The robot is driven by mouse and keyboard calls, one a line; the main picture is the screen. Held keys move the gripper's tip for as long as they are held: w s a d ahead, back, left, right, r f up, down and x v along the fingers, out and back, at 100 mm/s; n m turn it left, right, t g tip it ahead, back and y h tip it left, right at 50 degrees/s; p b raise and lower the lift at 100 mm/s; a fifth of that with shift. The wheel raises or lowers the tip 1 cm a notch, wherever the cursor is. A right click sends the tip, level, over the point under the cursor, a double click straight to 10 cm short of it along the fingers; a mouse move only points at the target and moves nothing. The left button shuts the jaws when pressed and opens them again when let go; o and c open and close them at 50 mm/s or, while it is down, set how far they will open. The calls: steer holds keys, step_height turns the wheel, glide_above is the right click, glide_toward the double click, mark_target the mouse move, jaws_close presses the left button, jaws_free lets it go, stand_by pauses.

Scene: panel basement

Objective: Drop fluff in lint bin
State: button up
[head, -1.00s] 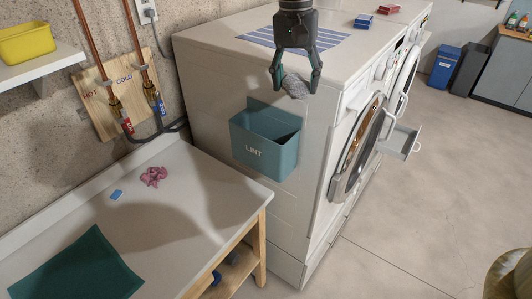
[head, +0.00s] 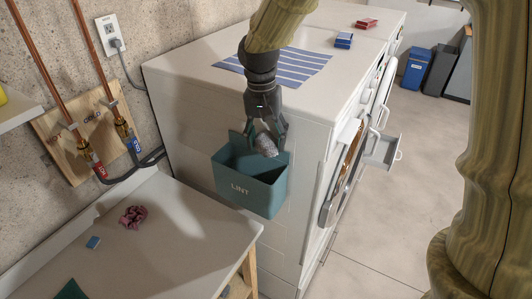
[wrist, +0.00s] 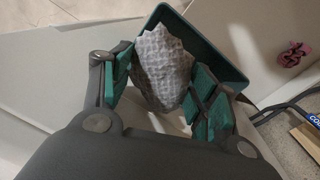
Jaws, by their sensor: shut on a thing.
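The lint bin (head: 243,190) is a teal open-topped box marked LINT, fixed to the side of the white washer. It also shows in the wrist view (wrist: 206,47), behind the fluff. My gripper (head: 266,143) points down over the bin's opening, near its back rim. It is shut on the grey fluff (head: 266,147), which hangs between the fingertips at about the height of the rim. In the wrist view the fluff (wrist: 161,68) is a pale, crumpled lump between the teal finger pads. Whether the fluff touches the bin wall I cannot tell.
The washer top (head: 205,66) carries a striped cloth (head: 290,66) and small red and blue boxes. A white counter (head: 180,235) at lower left holds a pink scrunched cloth (head: 133,216) and a blue piece (head: 93,242). An open drawer (head: 382,150) juts out at right.

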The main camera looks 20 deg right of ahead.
mark_target(267, 151)
steer(key=shift+s+a+f+p, duration=0.1)
steer(key=shift+s+f+p, duration=0.2)
steer(key=shift+s+f, duration=0.55)
steer(key=shift+w+f+p, duration=0.25)
steer(key=shift+f, duration=0.3)
steer(key=shift+w+f+p, duration=0.2)
steer(key=shift+w+f, duration=0.05)
steer(key=shift+f, duration=0.25)
step_height(267, 151, down, 3)
steer(key=shift+r+p, duration=0.2)
steer(key=shift+p, duration=0.3)
steer(key=shift+s+f, duration=0.1)
steer(key=shift+s, duration=0.05)
steer(key=shift+f, duration=0.15)
steer(key=shift+f, duration=0.1)
steer(key=o, duration=0.6)
